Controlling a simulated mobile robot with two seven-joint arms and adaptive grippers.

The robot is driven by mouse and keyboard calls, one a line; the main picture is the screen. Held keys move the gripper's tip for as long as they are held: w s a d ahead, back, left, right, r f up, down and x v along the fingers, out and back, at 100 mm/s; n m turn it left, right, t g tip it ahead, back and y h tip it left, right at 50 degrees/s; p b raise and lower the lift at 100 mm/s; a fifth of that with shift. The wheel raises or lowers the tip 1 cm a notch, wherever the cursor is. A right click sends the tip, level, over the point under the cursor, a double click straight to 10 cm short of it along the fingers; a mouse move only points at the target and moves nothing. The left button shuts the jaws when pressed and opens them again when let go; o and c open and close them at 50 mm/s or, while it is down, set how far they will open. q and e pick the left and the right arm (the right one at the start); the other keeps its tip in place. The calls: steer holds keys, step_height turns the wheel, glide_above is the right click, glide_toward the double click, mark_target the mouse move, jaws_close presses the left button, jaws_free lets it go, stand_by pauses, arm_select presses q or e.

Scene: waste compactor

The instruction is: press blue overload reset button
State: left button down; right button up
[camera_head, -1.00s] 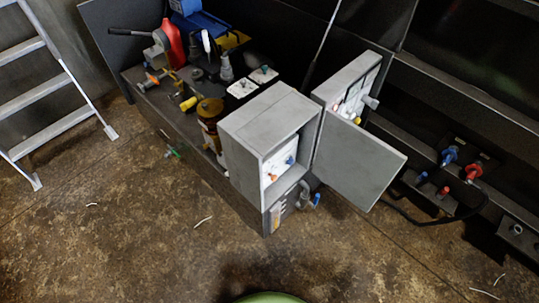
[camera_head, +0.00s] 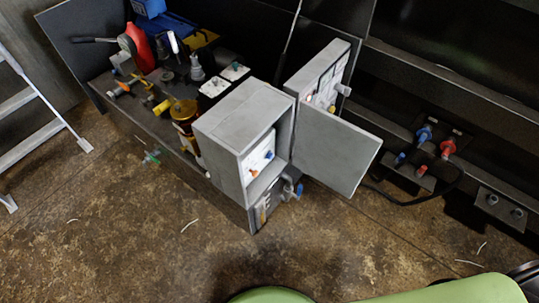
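A grey control box (camera_head: 236,130) stands open at the front end of the dark machine bench, its door (camera_head: 338,147) swung out to the right. On a white panel inside it sit a small blue button (camera_head: 269,155) and an orange knob (camera_head: 251,171). The blue button looks like the overload reset button, but any label is too small to read. Neither gripper shows fingers in the view. Green parts of my own body show at the bottom edge and lower right, well short of the box.
A second grey panel box (camera_head: 320,77) stands behind the door. Red and blue connectors (camera_head: 425,134) are on the dark machine at right. The bench (camera_head: 138,117) carries valves and a red container (camera_head: 135,44). A ladder (camera_head: 38,138) stands at left. The floor in front is open.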

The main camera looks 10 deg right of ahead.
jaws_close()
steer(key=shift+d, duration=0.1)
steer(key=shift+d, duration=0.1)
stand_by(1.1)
